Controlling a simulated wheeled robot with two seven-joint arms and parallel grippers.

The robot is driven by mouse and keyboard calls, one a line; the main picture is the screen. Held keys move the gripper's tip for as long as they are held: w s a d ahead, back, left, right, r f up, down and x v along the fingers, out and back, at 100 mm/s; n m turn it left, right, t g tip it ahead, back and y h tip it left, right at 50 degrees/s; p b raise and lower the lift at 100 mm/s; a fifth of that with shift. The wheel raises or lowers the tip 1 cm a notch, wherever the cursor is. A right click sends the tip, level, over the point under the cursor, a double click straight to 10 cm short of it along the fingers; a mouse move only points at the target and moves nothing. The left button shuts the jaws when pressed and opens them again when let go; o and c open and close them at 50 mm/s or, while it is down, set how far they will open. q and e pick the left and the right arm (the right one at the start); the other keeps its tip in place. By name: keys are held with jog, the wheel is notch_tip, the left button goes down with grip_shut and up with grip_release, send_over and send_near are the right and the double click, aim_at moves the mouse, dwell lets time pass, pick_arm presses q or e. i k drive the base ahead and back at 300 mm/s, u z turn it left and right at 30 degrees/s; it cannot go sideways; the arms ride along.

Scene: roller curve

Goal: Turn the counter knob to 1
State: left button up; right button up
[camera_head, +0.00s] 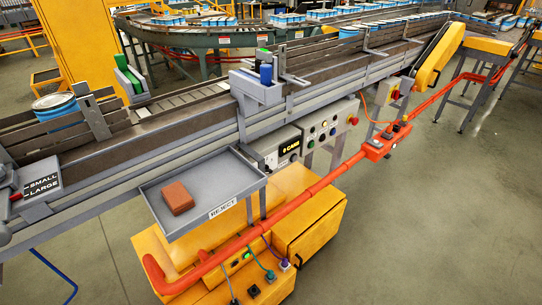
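A grey counter box (283,141) hangs under the conveyor's near side. Its dark display (290,147) reads what looks like "0 CANS". A pale panel (271,160) with small dark marks is at the left of the display. The counter knob is too small to make out clearly, so I cannot tell its setting. Neither of my grippers is in view.
A grey REJECT tray (237,195) holding a brown block (177,197) juts out before the counter. An orange-red rail (300,197) crosses above yellow cabinets (318,225). A button panel (326,127) is beside the counter. Floor at right is clear.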

aim_at(269, 171)
jog(key=k, duration=1.3)
jog(key=z, duration=0.55)
jog(key=i, duration=0.5)
jog(key=z, duration=1.15)
jog(key=i, duration=1.65)
jog(key=u, duration=1.05)
jog(key=i, duration=0.7)
jog(key=u, duration=0.7)
